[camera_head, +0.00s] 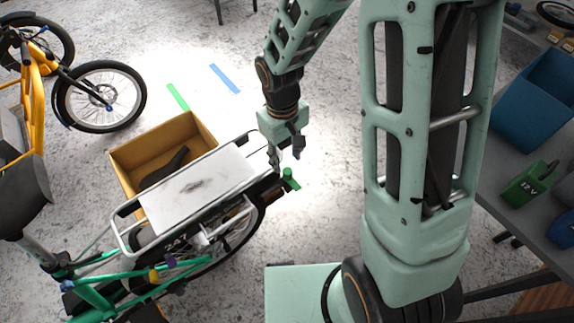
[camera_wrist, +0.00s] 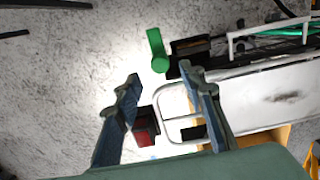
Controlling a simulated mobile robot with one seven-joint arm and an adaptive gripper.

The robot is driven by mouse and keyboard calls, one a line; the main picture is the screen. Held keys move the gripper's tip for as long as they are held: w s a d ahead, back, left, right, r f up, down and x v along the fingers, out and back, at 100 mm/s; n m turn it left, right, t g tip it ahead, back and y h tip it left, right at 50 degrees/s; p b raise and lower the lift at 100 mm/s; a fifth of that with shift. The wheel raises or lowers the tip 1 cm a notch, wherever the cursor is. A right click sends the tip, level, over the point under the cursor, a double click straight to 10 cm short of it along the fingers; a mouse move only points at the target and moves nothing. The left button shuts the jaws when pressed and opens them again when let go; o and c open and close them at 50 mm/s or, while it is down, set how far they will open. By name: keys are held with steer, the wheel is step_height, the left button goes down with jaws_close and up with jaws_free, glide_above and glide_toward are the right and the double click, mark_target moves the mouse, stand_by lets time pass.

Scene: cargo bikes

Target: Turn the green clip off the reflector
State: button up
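The green clip (camera_head: 290,179) sits at the rear end of the bike's white rack, past my gripper's tips. In the wrist view the green clip (camera_wrist: 157,50) is a short lever with a rounded end, beside a dark block (camera_wrist: 190,46) and apart from my fingers. A red block (camera_wrist: 145,127), which looks like a reflector, shows between my fingers near the left one; I cannot tell which block bears the clip. My gripper (camera_head: 285,155) is open above the rack's rear end, and it also shows in the wrist view (camera_wrist: 160,82) with nothing held.
The white rack (camera_head: 200,187) of the green bike lies left of my gripper, its tube rim close by. A cardboard box (camera_head: 128,160) stands behind it. A workbench with a blue bin (camera_head: 540,95) and a green weight (camera_head: 530,184) is at right. Floor beyond the clip is clear.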

mark_target(285, 170)
steer(key=shift+a+r, duration=0.1)
steer(key=shift+r, duration=2.45)
